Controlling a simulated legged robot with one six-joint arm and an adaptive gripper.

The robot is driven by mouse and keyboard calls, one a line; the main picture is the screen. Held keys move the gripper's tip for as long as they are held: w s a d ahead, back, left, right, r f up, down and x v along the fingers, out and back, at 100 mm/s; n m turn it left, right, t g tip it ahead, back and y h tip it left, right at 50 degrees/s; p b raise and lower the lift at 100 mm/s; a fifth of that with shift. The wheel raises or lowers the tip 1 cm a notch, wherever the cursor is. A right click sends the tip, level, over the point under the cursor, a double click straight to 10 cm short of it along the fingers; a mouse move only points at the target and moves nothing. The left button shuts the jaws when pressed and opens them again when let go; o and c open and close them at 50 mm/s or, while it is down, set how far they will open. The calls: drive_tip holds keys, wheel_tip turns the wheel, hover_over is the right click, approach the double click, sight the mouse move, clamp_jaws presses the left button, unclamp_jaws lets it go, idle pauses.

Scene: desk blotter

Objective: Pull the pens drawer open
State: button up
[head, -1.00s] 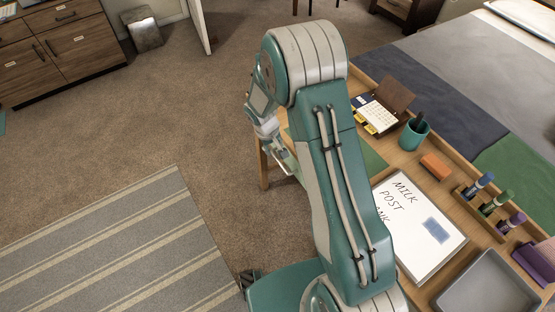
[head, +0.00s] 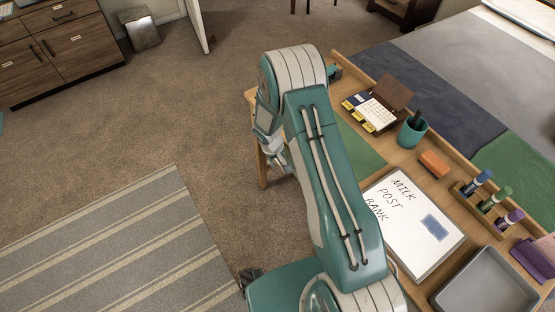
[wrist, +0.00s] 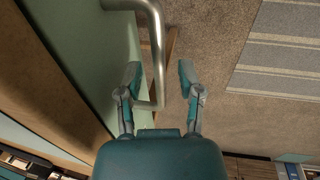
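In the wrist view, a metal bar handle (wrist: 159,60) stands out from a pale green panel (wrist: 95,50), which looks like a drawer front. No label shows on it, so I cannot tell whether it is the pens drawer. My gripper (wrist: 160,75) is open, with the handle's bar between its fingers. The left finger is on the panel side of the bar and the right finger on the outer side. Neither finger clearly touches it. In the head view my gripper (head: 279,163) shows partly, beside the desk's left side; my arm hides the drawer there.
On the wooden desk (head: 340,62) are a whiteboard (head: 410,235), a calendar (head: 377,112), a teal pen cup (head: 412,131), an orange block (head: 434,164), several markers (head: 494,199) and a grey tray (head: 485,290). Open carpet (head: 190,130) and a striped rug (head: 120,250) lie left.

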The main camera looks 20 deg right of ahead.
clamp_jaws()
drive_tip(key=shift+a, duration=0.15)
drive_tip(key=s+a, duration=0.4)
drive_tip(key=a, duration=0.9)
drive_tip(key=s+a, duration=0.4)
drive_tip(key=a, duration=0.9)
drive_tip(key=shift+s, duration=0.35)
drive_tip(key=shift+o, duration=1.6)
unclamp_jaws()
drive_tip(key=shift+f, duration=0.1)
drive_tip(key=shift+w, duration=0.1)
wheel_tip(320, 180, up, 12)
drive_tip(key=a, duration=0.2)
drive_tip(key=shift+s+a, duration=0.15)
drive_tip(key=shift+s, duration=0.2)
